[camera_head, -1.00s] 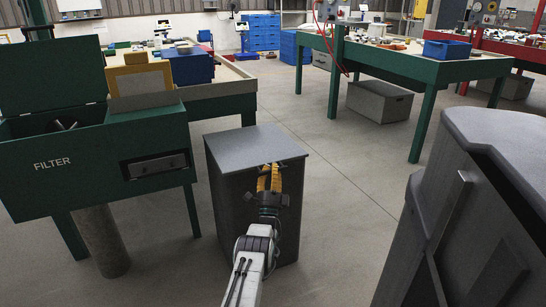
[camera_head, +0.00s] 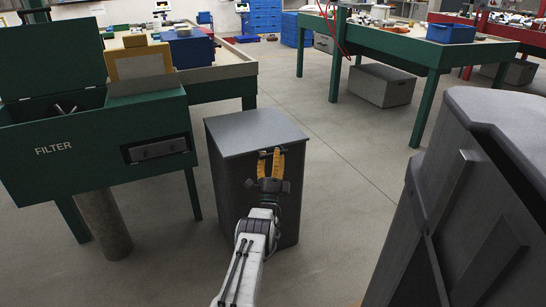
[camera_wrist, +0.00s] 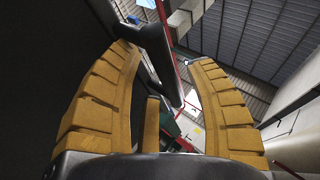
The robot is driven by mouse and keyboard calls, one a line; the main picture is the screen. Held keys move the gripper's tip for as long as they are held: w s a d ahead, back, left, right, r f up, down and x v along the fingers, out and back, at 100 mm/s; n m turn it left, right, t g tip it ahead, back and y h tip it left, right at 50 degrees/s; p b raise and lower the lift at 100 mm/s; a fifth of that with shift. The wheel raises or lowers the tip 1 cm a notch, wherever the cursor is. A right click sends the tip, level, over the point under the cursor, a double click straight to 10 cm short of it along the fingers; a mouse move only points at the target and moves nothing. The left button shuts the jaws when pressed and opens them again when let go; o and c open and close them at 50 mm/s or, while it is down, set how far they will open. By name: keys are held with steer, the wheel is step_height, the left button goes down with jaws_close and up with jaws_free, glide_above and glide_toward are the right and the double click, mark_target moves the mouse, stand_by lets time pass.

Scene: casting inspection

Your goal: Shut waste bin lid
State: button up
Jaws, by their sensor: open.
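The waste bin (camera_head: 235,192) is a dark grey box in the middle of the head view. Its flat grey lid (camera_head: 250,130) lies over the top and looks level; I cannot tell whether a small gap remains under it. My gripper (camera_head: 270,152) is open, its yellow-orange ribbed fingers pointing up at the bin's front, with the tips near the lid's front edge. A short dark handle bar shows at the fingertips. In the wrist view, the handle (camera_wrist: 157,45) shows beside the left finger, with the dark bin face at left. Contact is unclear.
A green FILTER cabinet (camera_head: 95,150) with a raised lid stands close on the left. A large dark grey container (camera_head: 470,200) stands close on the right. Green worktables (camera_head: 425,55) are behind. The floor between the bin and the right container is clear.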

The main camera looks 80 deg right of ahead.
steer(key=v, duration=1.2)
stand_by(0.3)
stand_by(0.7)
